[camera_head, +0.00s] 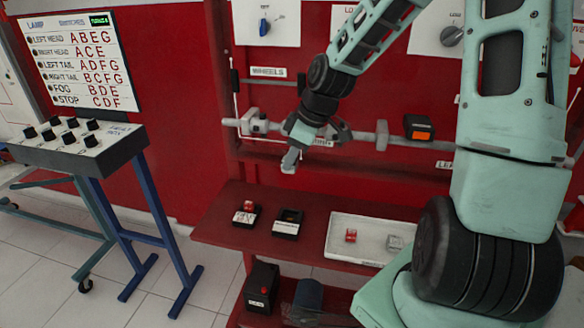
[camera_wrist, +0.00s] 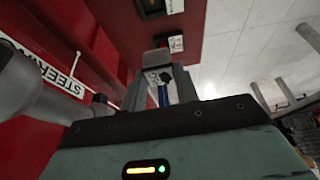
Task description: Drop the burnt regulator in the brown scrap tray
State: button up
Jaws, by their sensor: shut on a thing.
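My gripper (camera_head: 289,163) is raised in front of the red panel, above the back of the red shelf. In the wrist view my gripper (camera_wrist: 163,84) is shut on a small grey block with a dark mark (camera_wrist: 157,58), which looks like the burnt regulator. The fingers and the small scale hide most of its detail. I cannot make out a brown scrap tray in either view.
The red shelf (camera_head: 320,245) holds a black labelled holder with a red block (camera_head: 245,214), an apparently empty black holder (camera_head: 288,222), and a white tray (camera_head: 340,252) with a red and a grey block. A switch console (camera_head: 75,150) stands left. Rods and fittings project from the panel.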

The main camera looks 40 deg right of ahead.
jog(key=shift+r+p, duration=0.4)
jog(key=shift+r, duration=0.55)
jog(key=shift+r+p, duration=2.75)
jog(key=shift+p, duration=0.65)
